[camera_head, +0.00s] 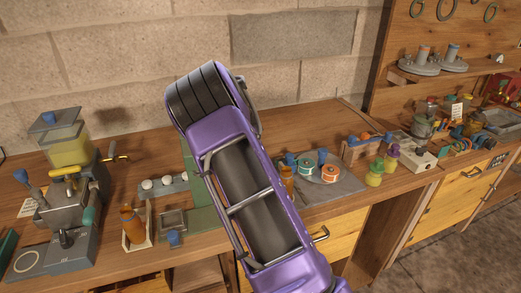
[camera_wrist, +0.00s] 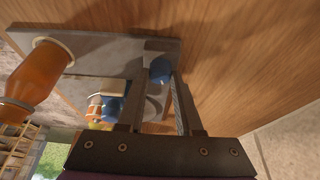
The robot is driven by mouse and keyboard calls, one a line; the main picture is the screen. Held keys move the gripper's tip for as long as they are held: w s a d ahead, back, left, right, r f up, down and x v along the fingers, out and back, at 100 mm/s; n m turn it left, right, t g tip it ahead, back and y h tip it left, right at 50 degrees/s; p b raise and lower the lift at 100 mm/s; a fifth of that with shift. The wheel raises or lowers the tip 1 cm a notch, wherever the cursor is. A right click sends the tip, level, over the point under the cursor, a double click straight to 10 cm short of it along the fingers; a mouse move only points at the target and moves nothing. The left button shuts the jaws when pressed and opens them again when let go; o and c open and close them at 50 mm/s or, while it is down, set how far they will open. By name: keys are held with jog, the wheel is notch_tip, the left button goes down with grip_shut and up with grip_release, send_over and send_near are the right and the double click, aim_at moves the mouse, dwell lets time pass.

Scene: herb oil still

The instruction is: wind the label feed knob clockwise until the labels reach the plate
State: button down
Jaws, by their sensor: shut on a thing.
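My gripper (camera_wrist: 163,84) shows in the wrist view with its two dark fingers closed around a small blue knob (camera_wrist: 160,69). The knob sits by the end of a grey base (camera_wrist: 108,50), between the fingertips. The fingers partly cover it, and I cannot see how far it is turned. In the head view my purple arm hides the gripper. A grey board (camera_head: 345,188) there carries a teal-rimmed roll (camera_head: 304,167) and an orange-rimmed roll (camera_head: 330,173), with blue parts beside them. I cannot make out the label strip or its end.
An amber bottle (camera_wrist: 38,78) is close to the fingers at the left of the wrist view. In the head view, yellow-green jars with purple lids (camera_head: 375,174) stand right of the board. A press with a yellow hopper (camera_head: 68,148) and a boxed amber bottle (camera_head: 132,226) stand left.

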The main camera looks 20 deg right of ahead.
jog(key=shift+m+g+p, duration=0.4)
jog(key=shift+m+g, duration=0.1)
jog(key=shift+m, duration=0.8)
jog(key=shift+f, duration=0.1)
jog(key=c, duration=0.6)
grip_release()
jog(key=shift+w, duration=0.1)
jog(key=p+v, duration=0.1)
jog(key=v, duration=1.6)
jog(key=shift+w+r, duration=0.15)
jog(key=shift+r, duration=0.15)
